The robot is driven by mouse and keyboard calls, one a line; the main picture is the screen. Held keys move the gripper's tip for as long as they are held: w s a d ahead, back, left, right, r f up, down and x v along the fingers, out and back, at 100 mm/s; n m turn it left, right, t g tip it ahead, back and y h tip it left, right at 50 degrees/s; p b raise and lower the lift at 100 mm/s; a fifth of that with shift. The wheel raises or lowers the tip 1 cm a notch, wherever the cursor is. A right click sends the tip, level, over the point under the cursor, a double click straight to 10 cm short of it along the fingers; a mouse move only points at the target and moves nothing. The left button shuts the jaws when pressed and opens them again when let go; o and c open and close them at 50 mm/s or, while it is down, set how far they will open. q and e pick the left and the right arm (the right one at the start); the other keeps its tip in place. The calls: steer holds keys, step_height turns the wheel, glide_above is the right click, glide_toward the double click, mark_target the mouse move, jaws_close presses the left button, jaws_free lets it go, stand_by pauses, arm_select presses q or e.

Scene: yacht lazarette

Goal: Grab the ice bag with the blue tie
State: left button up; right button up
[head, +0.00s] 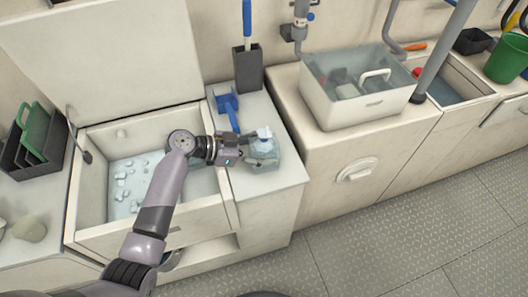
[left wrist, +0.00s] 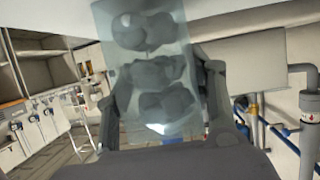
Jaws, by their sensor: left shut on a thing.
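A translucent, pale blue-grey ice bag (head: 264,154) is at the counter top right of the open ice bin, with a pale tuft at its top. I cannot make out a clearly blue tie on it. My left gripper (head: 246,151) reaches over the bin from the left and is shut on the bag. In the left wrist view the bag (left wrist: 155,65) fills the middle between the dark fingers, with grey lumps showing through. I cannot tell whether the bag touches the counter. My right gripper is not in view.
The ice bin (head: 92,192) stands open with loose cubes inside. A blue scoop (head: 228,103) and a grey holder (head: 248,70) with a blue-handled tool are behind the bag. A clear tub (head: 352,112) stands to the right. The floor (head: 400,225) in front is clear.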

arm_select(q)
steer(key=c, duration=0.4)
steer(key=shift+r, duration=0.2)
